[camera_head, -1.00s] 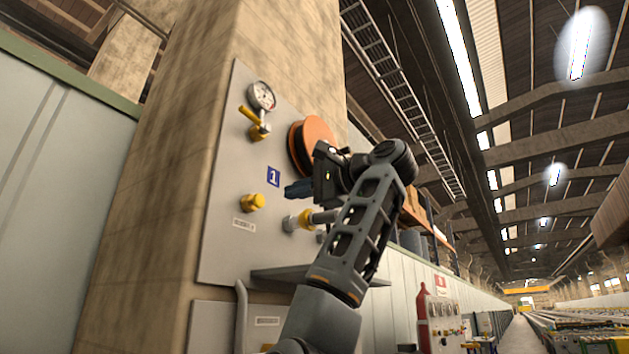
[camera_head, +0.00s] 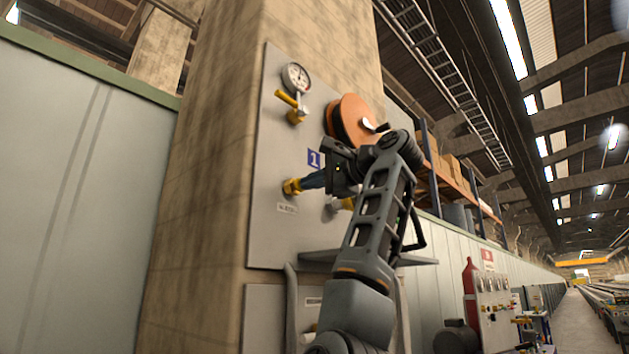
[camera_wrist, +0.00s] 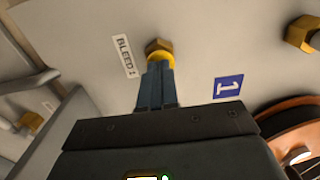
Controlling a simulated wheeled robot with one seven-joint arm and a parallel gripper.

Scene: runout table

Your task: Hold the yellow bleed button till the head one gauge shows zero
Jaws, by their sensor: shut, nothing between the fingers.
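The yellow bleed button (camera_head: 291,187) sits on the grey panel (camera_head: 262,218), above a small label; in the wrist view the button (camera_wrist: 160,56) is beside a label reading "BLEED 1". My gripper (camera_head: 302,184) is shut and its blue fingertips (camera_wrist: 160,66) meet the button's face, covering part of it. How far the button is pushed in cannot be told. The round white gauge (camera_head: 296,77) is at the top of the panel, above a yellow-handled valve (camera_head: 290,101). Its needle is too small to read surely. A blue "1" sign (camera_head: 314,159) is right of the button.
An orange reel (camera_head: 352,115) stands out from the panel, right of the gauge and above my wrist. A ledge (camera_head: 320,257) juts out below my gripper. A red cylinder (camera_head: 470,285) stands farther right. The pale wall at left is clear.

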